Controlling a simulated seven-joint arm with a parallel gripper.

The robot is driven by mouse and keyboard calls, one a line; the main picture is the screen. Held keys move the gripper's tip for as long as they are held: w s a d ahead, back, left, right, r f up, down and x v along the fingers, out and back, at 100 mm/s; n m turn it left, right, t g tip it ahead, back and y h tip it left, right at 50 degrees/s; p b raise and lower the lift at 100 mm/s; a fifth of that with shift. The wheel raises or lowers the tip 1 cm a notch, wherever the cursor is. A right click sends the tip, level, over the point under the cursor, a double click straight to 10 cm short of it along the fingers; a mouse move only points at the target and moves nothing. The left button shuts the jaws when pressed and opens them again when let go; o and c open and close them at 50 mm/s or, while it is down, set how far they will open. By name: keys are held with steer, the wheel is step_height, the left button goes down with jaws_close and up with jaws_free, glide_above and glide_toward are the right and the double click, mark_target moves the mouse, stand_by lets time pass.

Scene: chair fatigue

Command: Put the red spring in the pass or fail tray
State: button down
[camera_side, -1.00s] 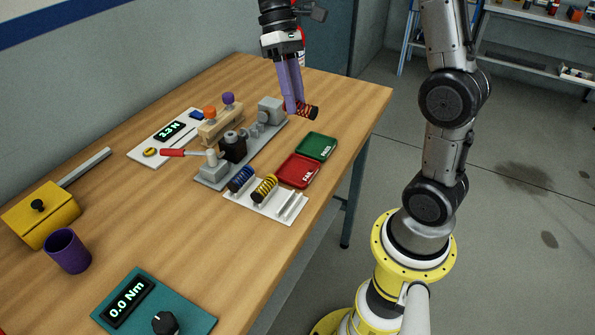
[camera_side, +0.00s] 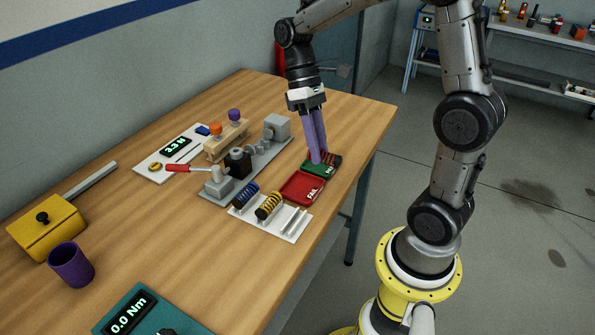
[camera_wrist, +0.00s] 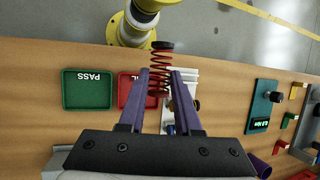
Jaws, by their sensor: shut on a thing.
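My gripper (camera_side: 319,160) has purple fingers that point down at the green tray in the side view. It is shut on the red spring (camera_side: 332,156), whose dark red coils stick out to the right of the fingertips. In the wrist view the spring (camera_wrist: 161,54) lies between the fingertips (camera_wrist: 162,71) and extends beyond them. The green PASS tray (camera_side: 312,169) is partly hidden by the fingers and spring; it shows whole and empty in the wrist view (camera_wrist: 87,90). The red FAIL tray (camera_side: 297,190) beside it looks empty. I cannot tell whether the spring touches the green tray.
A white rack (camera_side: 287,229) holds a blue spring (camera_side: 244,196) and a yellow spring (camera_side: 268,206) in front of the red tray. A grey test rig (camera_side: 214,187) with a red-handled lever stands left of the trays. The table's right edge is close by.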

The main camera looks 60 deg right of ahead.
glide_above(301, 189)
steer(key=f, duration=0.5)
steer(key=shift+w+d, duration=0.3)
steer(key=f, duration=0.3)
steer(key=shift+w, duration=0.35)
steer(key=shift+f, duration=0.55)
steer(key=shift+f, duration=0.6)
steer(key=c, duration=0.6)
jaws_free()
steer(key=shift+d+f, duration=0.1)
